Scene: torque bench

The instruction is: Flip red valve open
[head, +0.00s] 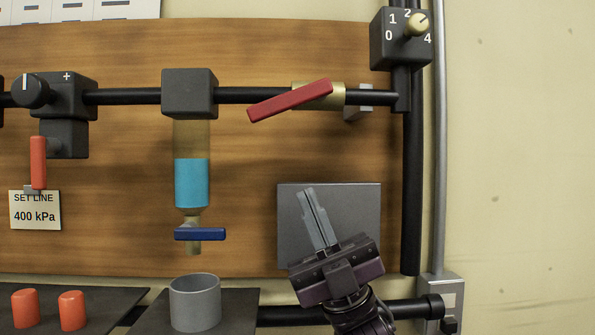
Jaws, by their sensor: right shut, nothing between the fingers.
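The red valve (290,101) is a long red lever on a brass body (338,95) in the black horizontal pipe at upper right. The lever slants, its left end lower than its right end, at a shallow angle to the pipe. My right gripper (309,193) is below the lever, in front of a grey plate, pointing up and slightly left. Its fingers are together and empty, apart from the lever. My left gripper is not in view.
A sight tube with blue liquid (191,182) and a blue handle (200,234) hangs left of my gripper, above a grey cup (195,302). A dial box (400,40) is at upper right. Orange caps (72,310) stand at lower left. The board between gripper and lever looks clear.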

